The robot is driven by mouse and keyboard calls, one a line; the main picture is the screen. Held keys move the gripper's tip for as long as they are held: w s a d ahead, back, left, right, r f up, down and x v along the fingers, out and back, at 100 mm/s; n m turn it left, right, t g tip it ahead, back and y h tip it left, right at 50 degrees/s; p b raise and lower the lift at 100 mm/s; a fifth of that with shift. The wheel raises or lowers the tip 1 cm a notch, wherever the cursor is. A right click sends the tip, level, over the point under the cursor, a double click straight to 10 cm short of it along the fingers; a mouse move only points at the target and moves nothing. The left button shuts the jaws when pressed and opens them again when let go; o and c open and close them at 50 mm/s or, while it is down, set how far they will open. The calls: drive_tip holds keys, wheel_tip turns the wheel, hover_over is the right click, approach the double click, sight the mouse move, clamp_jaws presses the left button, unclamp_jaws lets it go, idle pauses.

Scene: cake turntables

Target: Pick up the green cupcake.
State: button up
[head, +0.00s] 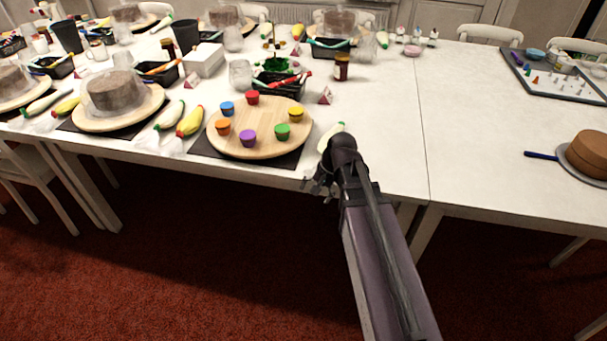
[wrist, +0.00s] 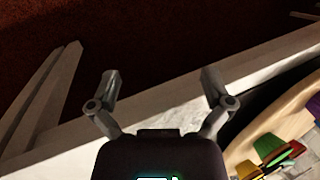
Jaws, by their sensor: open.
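The green cupcake (head: 282,131) stands on the round wooden turntable (head: 240,132), on its right front part, between the yellow cupcake (head: 296,114) and the purple cupcake (head: 248,138). My gripper (head: 318,186) is to the right of and nearer than the turntable, at the table's front edge, apart from the cupcake. In the wrist view my gripper (wrist: 161,80) is open, with nothing between its fingers. The green cupcake (wrist: 267,146) also shows at the lower right of the wrist view, beyond the right finger.
Red (head: 252,97), blue (head: 227,108) and orange (head: 222,128) cupcakes share the turntable. A piping bag (head: 189,121) lies left of it, and a small card (head: 325,95) and black tray (head: 283,86) stand behind.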

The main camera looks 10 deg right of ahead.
drive_tip(key=s+d+f+n+h, duration=0.1)
drive_tip(key=s+d+n+h, duration=0.3)
drive_tip(key=s, duration=0.3)
drive_tip(key=shift+d+n, duration=0.65)
drive_tip(key=shift+n, duration=0.25)
